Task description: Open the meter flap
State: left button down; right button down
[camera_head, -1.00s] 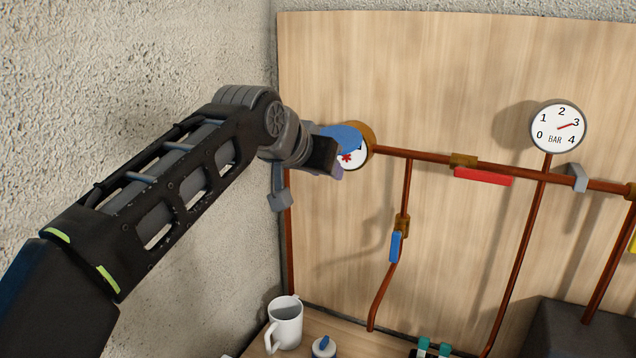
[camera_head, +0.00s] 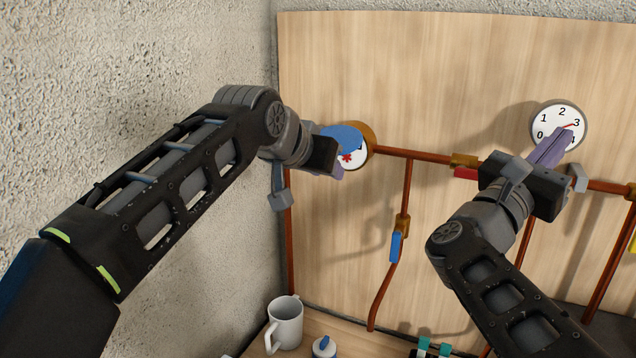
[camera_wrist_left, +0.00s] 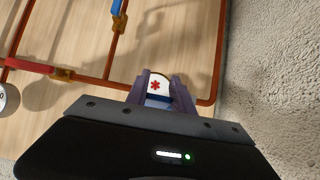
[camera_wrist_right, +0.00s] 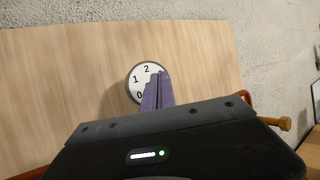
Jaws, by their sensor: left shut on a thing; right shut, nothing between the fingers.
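The water meter (camera_head: 367,148) is a round brass body on the left end of the copper pipe, with a white face and a red star mark. Its blue flap (camera_head: 341,137) stands tilted off the face, so part of the face shows below it. In the left wrist view the meter face (camera_wrist_left: 158,84) shows between the fingers. My left gripper (camera_wrist_left: 162,79) is shut on the blue flap; in the head view its fingers are mostly hidden behind its own body. My right gripper (camera_head: 566,138) is shut and empty, its fingertips in front of the pressure gauge (camera_head: 551,113).
A red valve handle (camera_head: 466,173) on the horizontal pipe is partly hidden by my right gripper. A blue handle (camera_head: 396,246) sits on the down pipe. A white mug (camera_head: 287,325) stands on the shelf below. The rough wall is close on the left.

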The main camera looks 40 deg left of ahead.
jog(key=s+a+f+n+y, duration=0.2)
jog(key=s+a+f+y, duration=0.2)
jog(key=s+a, duration=0.5)
jog(key=s+a+f+n+y, duration=0.2)
jog(key=s+a+f+y, duration=0.2)
jog(key=s+a+f, duration=0.4)
jog(key=s+a+f+n+y, duration=0.2)
jog(key=s+a+f+y, duration=0.2)
jog(key=s+a+f, duration=0.3)
jog(key=s+a, duration=0.2)
jog(key=a, duration=0.1)
jog(key=shift+s+a, duration=0.3)
jog(key=shift+s, duration=0.1)
jog(key=shift+w+r, duration=0.1)
jog(key=shift+w, duration=0.05)
jog(key=w+a+r, duration=0.2)
jog(key=w+r, duration=0.4)
jog(key=r, duration=0.3)
jog(key=shift+w+a, duration=0.25)
jog(key=shift+w, duration=0.15)
